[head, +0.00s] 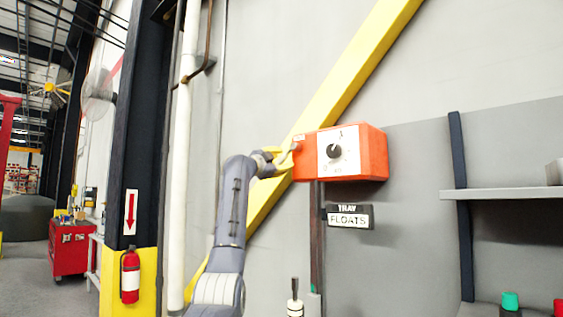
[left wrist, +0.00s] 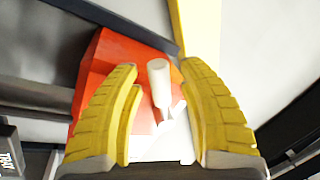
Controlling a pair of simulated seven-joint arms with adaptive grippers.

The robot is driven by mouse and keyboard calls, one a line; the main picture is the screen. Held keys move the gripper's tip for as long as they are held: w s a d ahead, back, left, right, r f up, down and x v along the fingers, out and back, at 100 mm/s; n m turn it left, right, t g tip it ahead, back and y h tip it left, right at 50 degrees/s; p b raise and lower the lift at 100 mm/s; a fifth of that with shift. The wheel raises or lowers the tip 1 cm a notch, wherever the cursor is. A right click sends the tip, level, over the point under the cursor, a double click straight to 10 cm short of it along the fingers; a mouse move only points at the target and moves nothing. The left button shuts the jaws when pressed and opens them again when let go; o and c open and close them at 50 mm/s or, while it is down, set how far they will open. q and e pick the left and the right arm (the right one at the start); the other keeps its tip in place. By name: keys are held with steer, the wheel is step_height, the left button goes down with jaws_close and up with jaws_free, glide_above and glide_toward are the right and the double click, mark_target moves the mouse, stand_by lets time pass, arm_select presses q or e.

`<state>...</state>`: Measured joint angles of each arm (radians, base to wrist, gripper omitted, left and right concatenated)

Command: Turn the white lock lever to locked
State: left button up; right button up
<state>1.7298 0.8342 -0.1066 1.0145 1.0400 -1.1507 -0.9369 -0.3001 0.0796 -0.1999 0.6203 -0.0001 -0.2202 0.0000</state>
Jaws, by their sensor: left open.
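The orange valve actuator box (head: 372,152) is mounted on the grey wall, with a white front plate and a black knob (head: 333,151). My left gripper (head: 283,160) is at the box's left end in the head view. In the left wrist view, the white lock lever (left wrist: 159,82) stands out from the orange box (left wrist: 112,62), between the two yellow fingers of my left gripper (left wrist: 158,85). The fingers are open, with gaps visible on both sides of the lever. The lever is hard to make out in the head view. My right gripper is not seen.
A grey shelf (head: 515,194) is at the right.

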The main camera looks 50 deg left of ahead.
arm_select(q)
jaws_close()
stand_by(0.3)
steer(key=shift+w+d, duration=0.15)
